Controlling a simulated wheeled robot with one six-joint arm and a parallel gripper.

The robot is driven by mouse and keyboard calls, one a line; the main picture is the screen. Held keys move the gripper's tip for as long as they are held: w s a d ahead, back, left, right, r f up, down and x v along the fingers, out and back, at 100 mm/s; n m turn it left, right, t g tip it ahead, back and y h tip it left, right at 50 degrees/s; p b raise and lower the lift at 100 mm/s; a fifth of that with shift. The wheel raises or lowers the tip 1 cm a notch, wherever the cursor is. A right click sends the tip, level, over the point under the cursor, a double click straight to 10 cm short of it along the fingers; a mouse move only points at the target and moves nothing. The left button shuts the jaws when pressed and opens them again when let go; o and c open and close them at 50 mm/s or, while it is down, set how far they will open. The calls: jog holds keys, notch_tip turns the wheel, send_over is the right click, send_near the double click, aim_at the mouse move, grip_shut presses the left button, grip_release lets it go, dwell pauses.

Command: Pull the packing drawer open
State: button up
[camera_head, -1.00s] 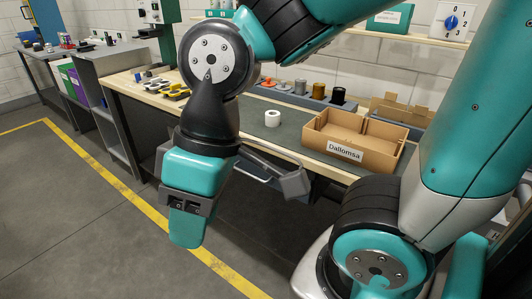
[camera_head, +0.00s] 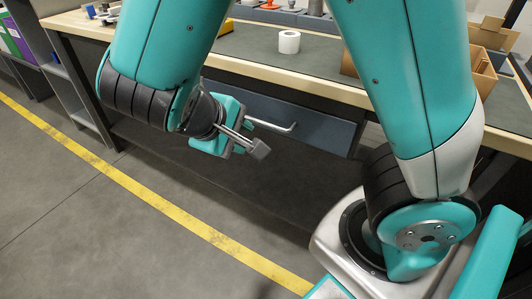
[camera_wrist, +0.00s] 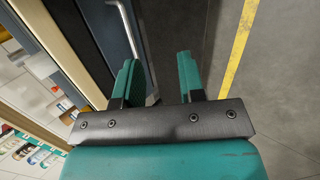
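The packing drawer (camera_head: 325,130) is a blue-grey front under the workbench top, and it looks shut. Its pale bar handle (camera_head: 275,126) runs across the front, partly hidden behind my gripper. The handle also shows at the top of the wrist view (camera_wrist: 128,25), beyond and slightly left of my fingertips. My gripper (camera_wrist: 158,68) is open, with two teal fingers apart and nothing between them. In the head view my gripper (camera_head: 222,128) is in front of the drawer's left part, close to the handle; contact cannot be seen.
The workbench (camera_head: 290,72) carries a white roll (camera_head: 289,42) and a cardboard box (camera_head: 484,75), partly hidden by my arm. The floor (camera_head: 150,230) in front is clear, with a yellow line (camera_head: 200,228) across it.

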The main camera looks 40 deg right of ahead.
aim_at(267, 125)
notch_tip(267, 125, down, 6)
jog(key=w+a+t+h+b, duration=0.2)
jog(key=t+h+b, duration=0.2)
jog(key=h+b, duration=0.3)
jog(key=b+x, duration=0.2)
jog(key=x, duration=0.4)
jog(key=b+x, duration=0.2)
jog(key=x, duration=0.3)
jog(key=b+x, duration=0.2)
jog(key=x, duration=0.4)
jog(key=shift+w+d+r, duration=0.15)
jog(key=shift+d+r, duration=0.15)
jog(key=shift+c, duration=0.2)
grip_shut()
